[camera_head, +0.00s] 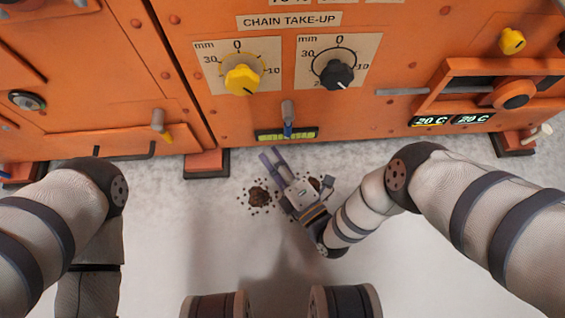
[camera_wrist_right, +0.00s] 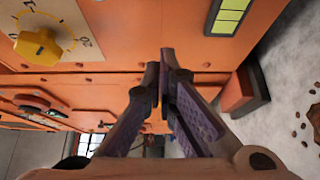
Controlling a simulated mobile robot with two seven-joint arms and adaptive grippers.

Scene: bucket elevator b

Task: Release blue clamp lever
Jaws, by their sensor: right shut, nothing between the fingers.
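The blue clamp lever (camera_head: 288,130) is a small blue handle under a grey pivot on the orange machine's front, below the two dials. It hangs in front of a yellow-green display strip (camera_head: 304,134). My right gripper (camera_head: 271,156) is shut and empty, just below and in front of the lever, apart from it. In the right wrist view its purple-padded fingers (camera_wrist_right: 167,55) come together at the tips. I cannot make out the blue lever for sure in that view. My left arm comes in at the left, but its gripper is out of view.
A yellow dial (camera_head: 242,80) and a black dial (camera_head: 334,74) sit above the lever. A yellow-tipped lever (camera_head: 163,128) is on the panel to the left. Brown piles (camera_head: 259,196) of granules lie on the pale floor beside my right gripper. Machine feet (camera_head: 206,163) stick out at the base.

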